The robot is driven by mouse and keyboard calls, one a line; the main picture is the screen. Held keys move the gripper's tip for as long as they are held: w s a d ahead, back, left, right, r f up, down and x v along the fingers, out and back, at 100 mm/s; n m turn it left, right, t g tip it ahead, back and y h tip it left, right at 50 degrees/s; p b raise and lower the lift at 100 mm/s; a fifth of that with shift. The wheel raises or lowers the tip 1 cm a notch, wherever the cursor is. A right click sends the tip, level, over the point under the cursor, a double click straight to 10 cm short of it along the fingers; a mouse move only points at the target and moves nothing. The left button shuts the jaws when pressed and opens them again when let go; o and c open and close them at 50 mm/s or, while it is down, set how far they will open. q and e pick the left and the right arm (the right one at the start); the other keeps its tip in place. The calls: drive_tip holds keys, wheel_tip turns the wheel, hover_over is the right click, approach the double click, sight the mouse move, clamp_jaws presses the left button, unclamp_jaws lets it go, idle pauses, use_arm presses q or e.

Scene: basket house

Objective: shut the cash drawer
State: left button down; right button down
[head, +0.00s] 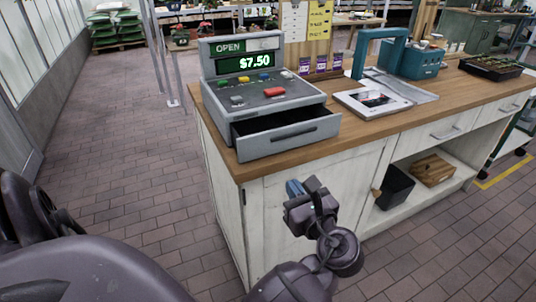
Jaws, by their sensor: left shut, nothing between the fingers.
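The grey cash register (264,91) stands on the left end of the wooden counter, with "OPEN" and "$7.50" on its displays. Its cash drawer (289,138) sticks out toward me, and its dark inside shows behind the front panel. My left gripper (293,188) is in front of the counter's white front, below the drawer and apart from it in the picture. Its fingers are shut and hold nothing. My right gripper is not in view.
A dark bin (394,187) and a wooden crate (432,170) sit on the shelf below. The paved floor at left is clear.

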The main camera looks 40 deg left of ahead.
sight(262, 147)
use_arm(q)
drive_tip(key=b+x, duration=0.2)
drive_tip(key=x, duration=1.1)
drive_tip(key=shift+s+a, duration=0.1)
drive_tip(key=shift+a, duration=0.35)
drive_tip(key=shift+a+r, duration=0.1)
